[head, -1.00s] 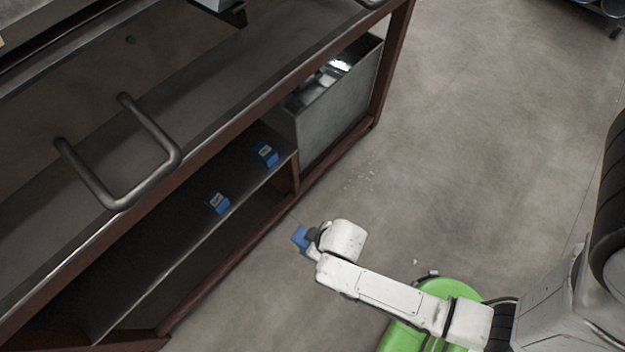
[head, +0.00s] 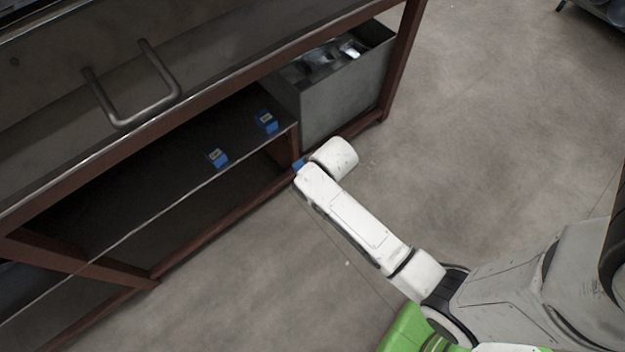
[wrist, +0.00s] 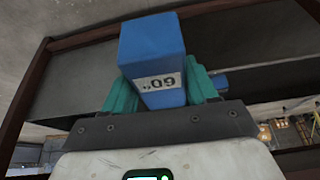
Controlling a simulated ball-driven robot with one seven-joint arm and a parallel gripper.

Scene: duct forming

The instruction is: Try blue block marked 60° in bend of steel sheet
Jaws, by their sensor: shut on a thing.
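A blue block (wrist: 153,52) with a white label reading 60°, upside down in the wrist view, is held between the green fingers of my gripper (wrist: 162,92). In the head view only a small blue part of the block (head: 298,164) shows past my arm, near the bench's lower shelf post; the gripper itself is hidden there behind my wrist. Two other blue blocks with labels sit on the lower shelf, one block (head: 217,157) nearer and one block (head: 265,122) farther right; their labels are too small to read. I cannot identify the bent steel sheet in these views.
A grey metal bin (head: 345,98) with scrap stands beside the shelf (head: 150,190). Open concrete floor (head: 480,130) lies to the right.

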